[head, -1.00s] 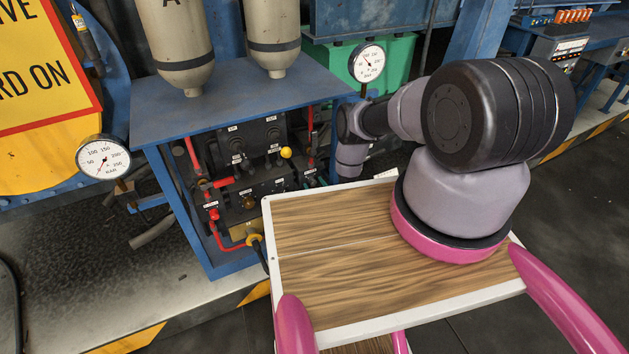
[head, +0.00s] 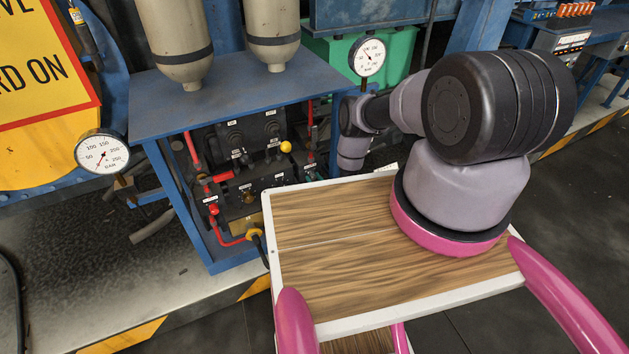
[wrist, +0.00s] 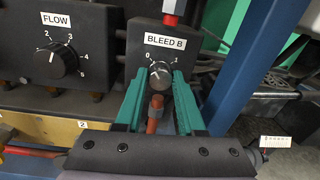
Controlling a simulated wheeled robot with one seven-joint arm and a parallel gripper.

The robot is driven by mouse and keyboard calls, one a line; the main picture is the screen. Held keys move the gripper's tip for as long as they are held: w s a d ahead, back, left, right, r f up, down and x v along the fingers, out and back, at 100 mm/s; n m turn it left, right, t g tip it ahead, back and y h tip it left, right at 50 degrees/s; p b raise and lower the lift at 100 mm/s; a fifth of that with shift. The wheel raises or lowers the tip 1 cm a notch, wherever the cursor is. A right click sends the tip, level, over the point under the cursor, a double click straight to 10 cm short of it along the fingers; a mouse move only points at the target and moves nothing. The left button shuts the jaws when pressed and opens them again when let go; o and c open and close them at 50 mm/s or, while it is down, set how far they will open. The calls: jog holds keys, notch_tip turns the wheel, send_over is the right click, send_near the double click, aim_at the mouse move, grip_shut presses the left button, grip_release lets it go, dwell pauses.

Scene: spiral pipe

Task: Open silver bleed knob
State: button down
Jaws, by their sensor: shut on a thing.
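The silver bleed knob (wrist: 159,74) is in the upper middle of the wrist view, on a dark block under a white BLEED B label (wrist: 165,41). Marks 0 and 1 stand at its upper left and upper right. My gripper (wrist: 159,84) has its two green fingers on either side of the knob and is shut on it. The knob's pointer line looks tilted, but its exact setting is hard to read.
A black FLOW knob (wrist: 56,60) sits left of the bleed block. A red fitting (wrist: 173,10) is above it and an orange-red pipe (wrist: 155,112) runs below, between my fingers. A blue post (wrist: 262,65) stands close on the right. Two round gauges (head: 103,154) (head: 368,57) flank the blue bench (head: 240,95).

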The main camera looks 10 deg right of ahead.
jog(key=m, duration=0.8)
jog(key=shift+d+m, duration=0.1)
jog(key=shift+m, duration=0.3)
jog(key=m, duration=0.4)
jog(key=shift+g+y, duration=0.3)
jog(key=shift+m, duration=1.7)
jog(key=c, duration=0.5)
grip_release()
jog(key=shift+s+d, duration=0.1)
